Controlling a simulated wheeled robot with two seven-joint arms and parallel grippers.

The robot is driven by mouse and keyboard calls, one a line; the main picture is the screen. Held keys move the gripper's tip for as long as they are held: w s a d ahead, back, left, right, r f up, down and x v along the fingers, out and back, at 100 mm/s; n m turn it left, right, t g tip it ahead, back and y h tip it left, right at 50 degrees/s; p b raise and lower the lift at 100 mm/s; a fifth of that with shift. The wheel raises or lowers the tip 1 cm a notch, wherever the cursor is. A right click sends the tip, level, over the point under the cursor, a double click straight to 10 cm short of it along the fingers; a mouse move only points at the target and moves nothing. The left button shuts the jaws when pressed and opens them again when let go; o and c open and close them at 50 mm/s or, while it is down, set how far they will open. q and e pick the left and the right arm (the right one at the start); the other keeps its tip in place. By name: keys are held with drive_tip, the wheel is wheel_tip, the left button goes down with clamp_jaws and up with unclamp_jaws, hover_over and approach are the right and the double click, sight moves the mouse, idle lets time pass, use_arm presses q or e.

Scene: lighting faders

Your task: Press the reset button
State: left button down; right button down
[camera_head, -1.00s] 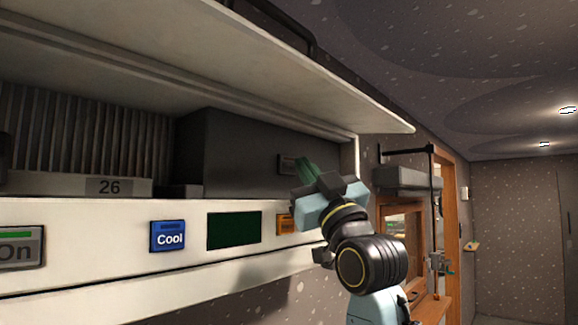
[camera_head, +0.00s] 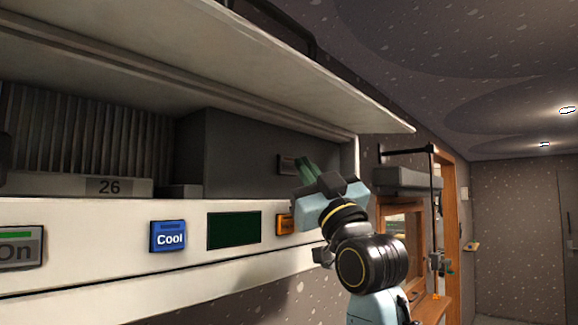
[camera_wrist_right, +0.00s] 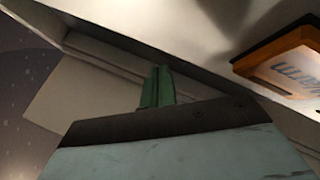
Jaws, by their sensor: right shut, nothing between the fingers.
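No button with a readable reset label shows. A small grey rectangular fitting (camera_head: 286,164) is on the front of the dark box, partly behind my right gripper; I cannot tell if it is the reset button. My right gripper (camera_head: 304,167) is shut and empty, its green fingers pointing up and left beside that fitting. I cannot tell whether they touch it. In the right wrist view, the shut green fingers (camera_wrist_right: 157,87) point towards a pale ledge. My left gripper is not in view.
The white panel (camera_head: 110,225) carries a blue Cool button (camera_head: 168,237), a dark green screen (camera_head: 234,230), an On button (camera_head: 18,250) and an orange button (camera_head: 284,224) partly behind my gripper. The dark box (camera_head: 235,150) sits under an overhanging white shelf (camera_head: 200,55).

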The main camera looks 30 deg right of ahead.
idle(0.4)
drive_tip(key=shift+w+a, duration=0.15)
drive_tip(key=shift+w, duration=0.2)
drive_tip(key=shift+w+r, duration=0.1)
drive_tip(key=shift+r, duration=0.05)
idle(1.5)
